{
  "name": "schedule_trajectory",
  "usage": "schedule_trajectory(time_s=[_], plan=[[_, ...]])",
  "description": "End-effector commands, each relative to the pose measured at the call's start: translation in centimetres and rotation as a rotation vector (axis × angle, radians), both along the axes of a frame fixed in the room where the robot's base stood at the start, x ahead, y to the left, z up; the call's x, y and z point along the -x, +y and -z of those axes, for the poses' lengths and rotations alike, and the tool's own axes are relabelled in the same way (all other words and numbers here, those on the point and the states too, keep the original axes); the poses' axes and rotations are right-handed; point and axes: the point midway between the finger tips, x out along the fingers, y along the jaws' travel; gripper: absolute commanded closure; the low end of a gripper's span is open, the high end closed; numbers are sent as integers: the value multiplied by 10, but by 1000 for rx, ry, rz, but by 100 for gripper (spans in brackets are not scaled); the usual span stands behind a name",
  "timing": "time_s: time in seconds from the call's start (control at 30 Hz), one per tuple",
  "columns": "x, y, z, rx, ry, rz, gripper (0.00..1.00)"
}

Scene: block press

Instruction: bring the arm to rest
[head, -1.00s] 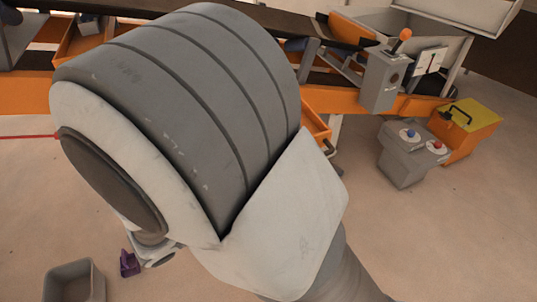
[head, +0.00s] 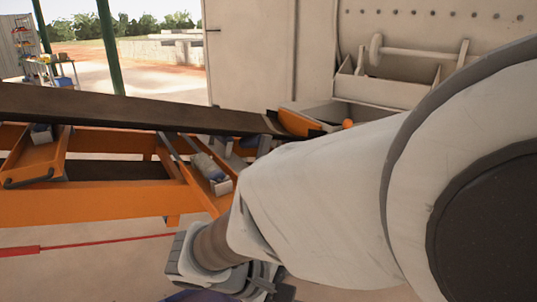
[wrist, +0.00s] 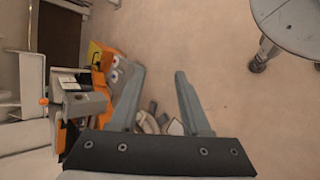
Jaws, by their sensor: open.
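My gripper (wrist: 160,72) shows in the wrist view with its two grey fingers apart and nothing between them. Bare floor lies beyond the fingertips. In the head view my arm fills the right side and reaches down to the lower middle. The wrist end is low there, in front of the orange frame, and the fingers cannot be made out clearly.
An orange frame (head: 90,205) carries a dark conveyor belt (head: 100,106) behind my arm. An orange tray (head: 36,160) hangs at left. The wrist view shows a lever box (wrist: 85,105), a button box (wrist: 122,75) and a round table (wrist: 300,22). Floor between is clear.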

Motion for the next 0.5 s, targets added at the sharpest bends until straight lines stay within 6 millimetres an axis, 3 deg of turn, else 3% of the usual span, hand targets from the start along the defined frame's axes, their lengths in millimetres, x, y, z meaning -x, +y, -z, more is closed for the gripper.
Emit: schedule_trajectory(time_s=[0.03,0.2,0.5], plan=[[5,-14,-6,-71,0,64,53],[26,-43,-17,-313,-8,238,53],[52,-68,-46,-727,-176,458,53]])
